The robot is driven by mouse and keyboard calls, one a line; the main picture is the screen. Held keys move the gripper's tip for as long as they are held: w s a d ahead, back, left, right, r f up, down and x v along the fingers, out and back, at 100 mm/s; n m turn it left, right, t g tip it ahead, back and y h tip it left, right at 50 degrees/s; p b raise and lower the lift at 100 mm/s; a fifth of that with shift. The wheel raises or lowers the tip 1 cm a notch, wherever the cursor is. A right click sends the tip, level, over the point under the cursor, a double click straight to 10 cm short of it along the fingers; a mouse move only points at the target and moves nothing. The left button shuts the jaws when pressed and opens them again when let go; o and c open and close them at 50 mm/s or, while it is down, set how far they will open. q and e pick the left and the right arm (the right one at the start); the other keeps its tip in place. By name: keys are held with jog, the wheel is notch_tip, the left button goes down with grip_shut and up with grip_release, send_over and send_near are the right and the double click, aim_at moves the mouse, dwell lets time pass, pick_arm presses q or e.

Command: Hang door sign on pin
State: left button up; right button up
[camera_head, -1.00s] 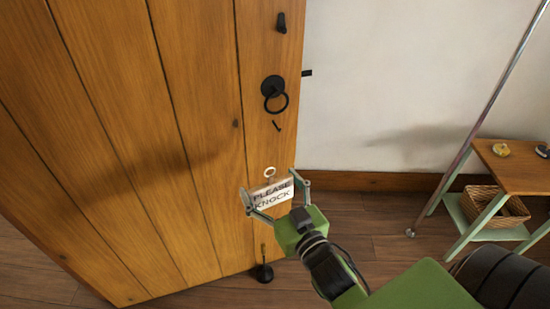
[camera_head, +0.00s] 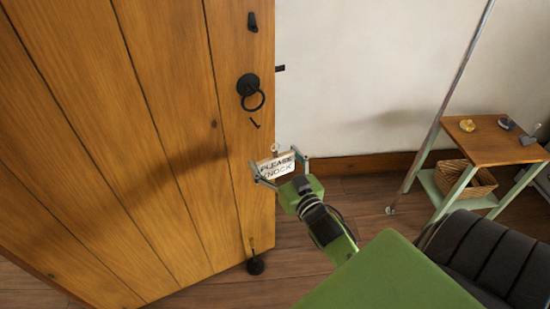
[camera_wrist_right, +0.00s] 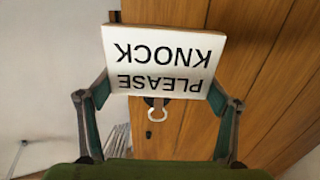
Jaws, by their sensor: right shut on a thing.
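The white "PLEASE KNOCK" sign (camera_head: 283,170) is held by its side edges between the fingers of my right gripper (camera_head: 277,160). It is slightly tilted, with a small ring (camera_head: 275,147) at its top. In the right wrist view the sign (camera_wrist_right: 163,62) appears upside down between the fingers, with a pale ring (camera_wrist_right: 157,113) at its lower edge. A short black pin (camera_head: 254,123) sticks out of the wooden door (camera_head: 170,130) under the ring handle. The sign is below and right of the pin, apart from it, overlapping the door's edge in the picture. My left gripper is out of view.
A black ring handle (camera_head: 249,90) and a black fitting (camera_head: 253,22) are above the pin. A small shelf table (camera_head: 490,150) with a wicker basket (camera_head: 465,180) stands at right, near a thin metal pole (camera_head: 440,115). Bare wall is behind.

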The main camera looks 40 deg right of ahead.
jog(key=w+d+b, duration=0.1)
jog(key=w, duration=0.6)
jog(key=shift+w, duration=0.15)
dwell(1.1)
jog(key=shift+w, duration=0.1)
jog(key=shift+p, duration=0.4)
dwell(1.2)
jog(key=shift+w+d, duration=0.25)
jog(key=shift+w, duration=0.95)
dwell(1.2)
jog(key=shift+w+d+f+b, duration=0.1)
jog(key=shift+w+f+b, duration=0.5)
jog(key=shift+w+f, duration=0.05)
dwell(1.3)
